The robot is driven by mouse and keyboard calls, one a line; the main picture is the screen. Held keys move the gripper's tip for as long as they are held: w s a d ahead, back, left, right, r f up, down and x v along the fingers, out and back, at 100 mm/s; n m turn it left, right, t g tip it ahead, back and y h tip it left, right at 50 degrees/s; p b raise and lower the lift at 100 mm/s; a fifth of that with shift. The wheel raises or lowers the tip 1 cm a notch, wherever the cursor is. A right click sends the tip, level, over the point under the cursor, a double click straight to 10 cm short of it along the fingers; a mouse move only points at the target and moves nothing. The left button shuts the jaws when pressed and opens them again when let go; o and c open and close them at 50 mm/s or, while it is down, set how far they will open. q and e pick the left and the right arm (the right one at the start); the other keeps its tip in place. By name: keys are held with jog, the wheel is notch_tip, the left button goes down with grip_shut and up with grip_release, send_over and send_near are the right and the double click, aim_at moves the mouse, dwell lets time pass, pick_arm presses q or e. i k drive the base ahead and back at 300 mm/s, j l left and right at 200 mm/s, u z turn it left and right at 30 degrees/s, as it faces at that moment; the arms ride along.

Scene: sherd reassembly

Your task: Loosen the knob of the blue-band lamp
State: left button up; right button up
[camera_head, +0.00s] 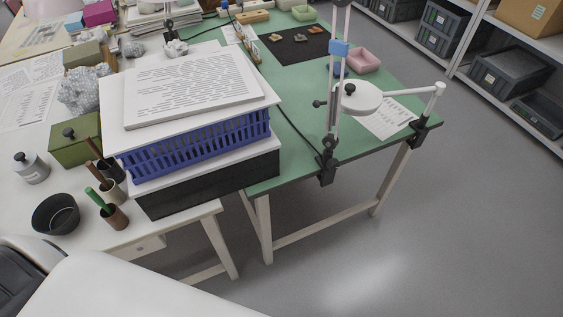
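The blue-band lamp (335,120) stands at the near edge of the green table, right of centre. Its pale upright arm carries a blue band (339,48), and its upper end runs out of the top of the picture. A dark clamp (327,168) grips the table edge at its foot. A small dark knob (318,103) sticks out to the left of the upright. Another dark knob (350,88) sits on a round white head (362,98) beside the upright. I cannot tell which knob belongs to which part. Neither of my grippers is in view.
A second clamp (420,132) with a white post (431,103) sits at the green table's (300,160) right corner. A blue crate (200,145) with papers on top stands left of the lamp. A pink tray (364,60) lies behind it. The floor in front is clear.

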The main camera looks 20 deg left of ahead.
aim_at(333, 164)
jog(key=i+l+u, duration=0.15)
jog(key=u, duration=0.3)
jog(key=l+u, duration=0.45)
jog(key=i+l+u, duration=0.1)
jog(key=u, duration=0.35)
jog(key=l+u, duration=0.45)
jog(key=k+l+u, duration=0.1)
jog(key=l+u, duration=0.15)
jog(key=u, duration=0.2)
